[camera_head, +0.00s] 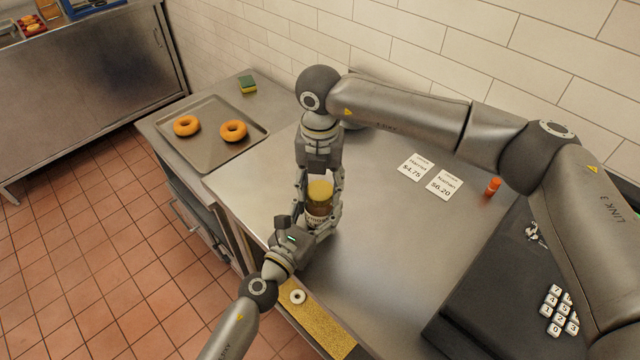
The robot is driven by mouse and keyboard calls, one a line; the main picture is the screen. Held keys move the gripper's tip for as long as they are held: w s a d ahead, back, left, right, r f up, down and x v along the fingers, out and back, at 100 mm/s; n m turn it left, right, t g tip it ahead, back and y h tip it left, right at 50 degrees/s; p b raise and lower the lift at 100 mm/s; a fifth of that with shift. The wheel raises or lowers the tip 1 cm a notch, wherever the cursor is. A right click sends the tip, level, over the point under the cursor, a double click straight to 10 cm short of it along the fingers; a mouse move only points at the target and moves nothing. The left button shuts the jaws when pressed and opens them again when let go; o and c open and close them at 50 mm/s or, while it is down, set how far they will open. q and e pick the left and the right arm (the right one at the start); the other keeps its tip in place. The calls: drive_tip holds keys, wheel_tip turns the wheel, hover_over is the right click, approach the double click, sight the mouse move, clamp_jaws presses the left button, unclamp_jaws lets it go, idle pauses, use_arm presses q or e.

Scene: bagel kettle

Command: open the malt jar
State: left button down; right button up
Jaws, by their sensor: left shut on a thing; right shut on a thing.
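The malt jar (318,212) stands upright near the front edge of the steel counter, with a gold-yellow lid (320,189) on top and a dark amber body with a pale label. My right gripper (320,186) reaches down from above, its fingers on both sides of the lid, shut on it. My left gripper (322,224) comes in low from the front left and is shut on the jar's body. The fingers hide much of the jar. I cannot tell whether the lid is still seated on the rim.
A tray (216,158) with two bagels lies at the left, a sponge (247,84) behind it. Two price cards (444,185), an orange bottle (493,186) and a dark keypad unit (490,290) are at the right.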

drive_tip(key=n, duration=1.8)
drive_tip(key=shift+r, duration=0.1)
drive_tip(key=n, duration=1.9)
